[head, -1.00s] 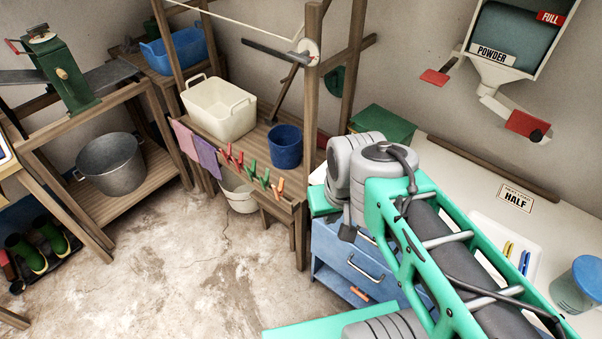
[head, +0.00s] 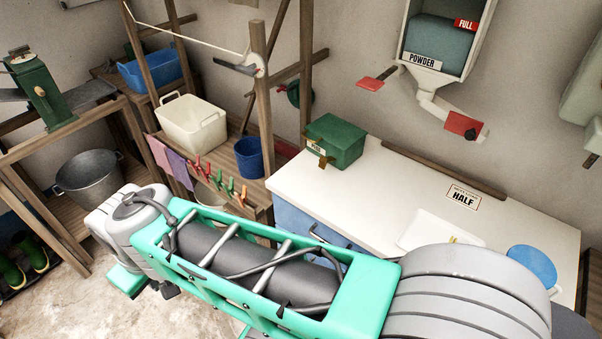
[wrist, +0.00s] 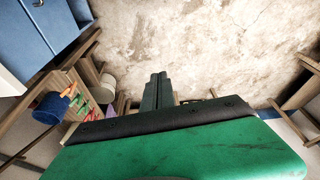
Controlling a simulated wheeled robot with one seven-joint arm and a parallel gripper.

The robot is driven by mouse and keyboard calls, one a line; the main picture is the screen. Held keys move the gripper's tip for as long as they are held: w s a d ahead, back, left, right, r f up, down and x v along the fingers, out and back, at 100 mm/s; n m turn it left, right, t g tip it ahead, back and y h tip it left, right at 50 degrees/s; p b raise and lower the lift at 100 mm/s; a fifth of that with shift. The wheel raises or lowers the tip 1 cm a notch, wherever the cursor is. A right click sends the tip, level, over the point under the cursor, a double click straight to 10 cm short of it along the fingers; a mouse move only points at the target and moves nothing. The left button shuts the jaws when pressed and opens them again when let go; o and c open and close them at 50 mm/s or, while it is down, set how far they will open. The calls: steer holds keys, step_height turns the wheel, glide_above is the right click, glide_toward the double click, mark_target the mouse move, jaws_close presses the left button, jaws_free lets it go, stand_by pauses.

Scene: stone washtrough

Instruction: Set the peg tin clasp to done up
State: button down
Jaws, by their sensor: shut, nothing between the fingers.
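The peg tin (head: 337,140) is a green box with a lid and a small label, at the back left of the white counter in the head view. A small brass-coloured clasp (head: 323,162) shows at its front edge; it is too small to tell how it is set. My gripper (wrist: 157,80) shows in the wrist view with its dark fingers shut and empty, over the bare floor. It is away from the tin, which I do not see in the wrist view. In the head view my arm crosses the foreground and the fingers are hidden.
The white counter (head: 400,185) has free room in front of the tin. A HALF sign (head: 463,197), a white tray (head: 425,232) and a blue-lidded tub (head: 532,264) are farther right. A wooden post (head: 259,95) and a blue bucket (head: 248,158) stand left of the tin.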

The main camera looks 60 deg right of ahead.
steer(key=shift+d, duration=0.1)
steer(key=w+d+n+h+p, duration=0.2)
steer(key=w+d+p, duration=0.1)
steer(key=d, duration=0.5)
steer(key=n+g+h+p, duration=0.6)
steer(key=n+h+p, duration=0.25)
steer(key=n, duration=0.45)
glide_toward(327, 161)
steer(key=w+a+f, duration=0.1)
steer(key=a+f, duration=0.1)
steer(key=a, duration=0.2)
steer(key=shift+d+r+y, duration=0.25)
steer(key=shift+y, duration=0.1)
steer(key=p+x, duration=0.1)
steer(key=x, duration=0.9)
steer(key=shift+w, duration=0.1)
